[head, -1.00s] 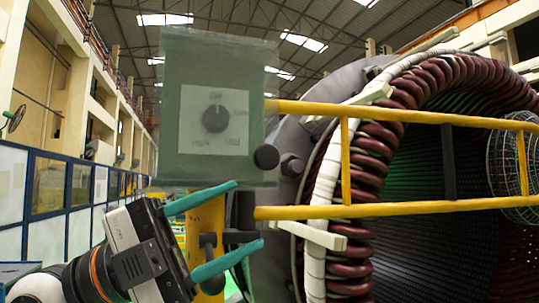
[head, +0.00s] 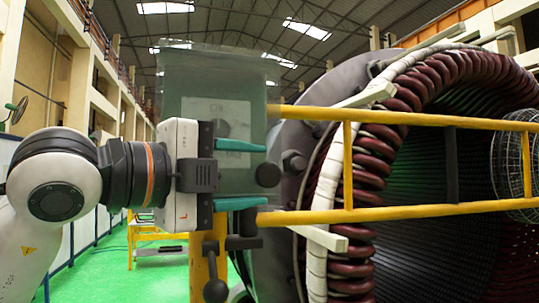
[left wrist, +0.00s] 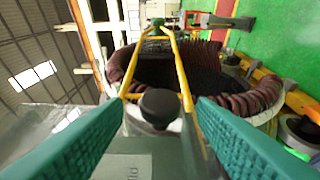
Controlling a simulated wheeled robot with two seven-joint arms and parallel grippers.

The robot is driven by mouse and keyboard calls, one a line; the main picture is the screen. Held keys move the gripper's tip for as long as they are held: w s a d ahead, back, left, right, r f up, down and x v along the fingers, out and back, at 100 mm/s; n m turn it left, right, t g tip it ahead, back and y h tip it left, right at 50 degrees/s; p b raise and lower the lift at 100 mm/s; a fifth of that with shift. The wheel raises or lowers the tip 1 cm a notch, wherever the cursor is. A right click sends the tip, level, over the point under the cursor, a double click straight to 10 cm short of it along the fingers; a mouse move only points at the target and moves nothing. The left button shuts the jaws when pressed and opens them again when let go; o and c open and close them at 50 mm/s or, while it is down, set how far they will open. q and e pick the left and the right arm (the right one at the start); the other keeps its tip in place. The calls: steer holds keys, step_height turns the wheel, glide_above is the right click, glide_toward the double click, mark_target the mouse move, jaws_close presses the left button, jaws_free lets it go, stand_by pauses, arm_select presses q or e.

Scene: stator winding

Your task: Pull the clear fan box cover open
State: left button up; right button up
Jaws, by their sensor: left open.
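The clear fan box cover (head: 190,75) is a greenish see-through case, shut over the grey control panel. A round black knob (head: 268,175) sticks out at its lower right. My left gripper (head: 262,174) is level in front of the box, open, with teal fingers above and below the knob's height. In the left wrist view the black knob (left wrist: 160,106) stands between the two open fingers (left wrist: 157,115), with a gap on each side. The box's dial is hidden behind my gripper. My right gripper is not in view.
A yellow rail frame (head: 400,212) runs right from beside the knob, in front of the stator with its dark red coils (head: 385,150). A yellow post with a black lever (head: 214,288) stands below the box. Green floor (head: 100,265) is open at lower left.

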mark_target(260, 176)
arm_select(q)
steer(key=p+x, duration=0.1)
steer(key=x, duration=0.1)
steer(key=shift+w+d+r, duration=0.15)
steer(key=shift+w+d, duration=0.05)
steer(key=shift+d, duration=0.05)
steer(key=shift+w+d, duration=0.45)
steer(key=shift+f, duration=0.2)
